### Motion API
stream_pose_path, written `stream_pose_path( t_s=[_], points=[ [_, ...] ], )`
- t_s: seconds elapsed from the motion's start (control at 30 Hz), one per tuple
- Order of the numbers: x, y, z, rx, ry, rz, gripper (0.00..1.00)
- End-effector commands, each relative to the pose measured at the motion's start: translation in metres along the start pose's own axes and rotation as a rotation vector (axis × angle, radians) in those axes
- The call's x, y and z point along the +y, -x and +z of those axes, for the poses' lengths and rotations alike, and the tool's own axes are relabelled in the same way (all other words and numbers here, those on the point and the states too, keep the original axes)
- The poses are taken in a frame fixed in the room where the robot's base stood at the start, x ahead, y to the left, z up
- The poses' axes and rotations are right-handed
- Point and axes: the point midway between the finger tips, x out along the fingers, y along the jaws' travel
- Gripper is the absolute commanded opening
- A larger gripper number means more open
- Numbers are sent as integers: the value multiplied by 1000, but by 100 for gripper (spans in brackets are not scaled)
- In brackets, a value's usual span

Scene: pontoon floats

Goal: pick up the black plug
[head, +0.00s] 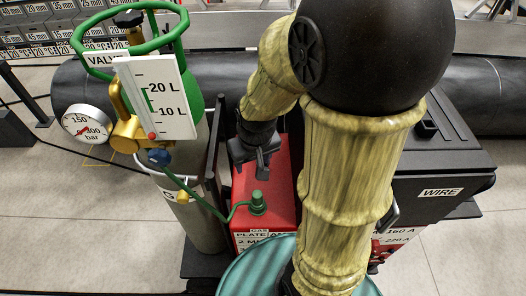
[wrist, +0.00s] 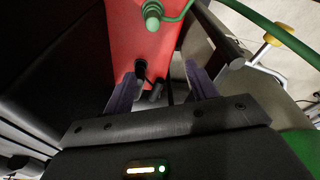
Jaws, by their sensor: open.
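My gripper (head: 262,165) is open over the far part of the top of a red box (head: 262,215), pointing down. In the wrist view its two purple-grey fingers (wrist: 160,76) stand apart, on either side of two small dark pieces at the end of the red face (wrist: 155,40). One dark round piece (wrist: 140,68) sits against the red face. The other, a black plug-like piece (wrist: 157,90) beside what looks like a dark cable, lies between the fingers. I cannot tell whether either finger touches it. In the head view my gripper and arm hide this area.
A green hose fitting (head: 257,202) stands on the red box, its hose running to a gas cylinder (head: 205,215) with a gauge (head: 87,124) and green guard ring at the left. A dark box marked WIRE (head: 440,191) is at the right. A teal drum top (head: 245,277) is in front.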

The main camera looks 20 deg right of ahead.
Motion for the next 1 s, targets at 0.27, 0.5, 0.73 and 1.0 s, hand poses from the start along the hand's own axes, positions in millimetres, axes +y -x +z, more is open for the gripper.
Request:
stream_pose_path(
  t_s=[0.27,0.5,0.73,1.0],
  points=[
    [35,-19,-88,-97,61,6,57],
    [80,-54,-146,-177,99,-11,57],
    [101,-73,-164,-206,113,-23,57],
    [101,-74,-164,-206,114,-23,57]
  ],
)
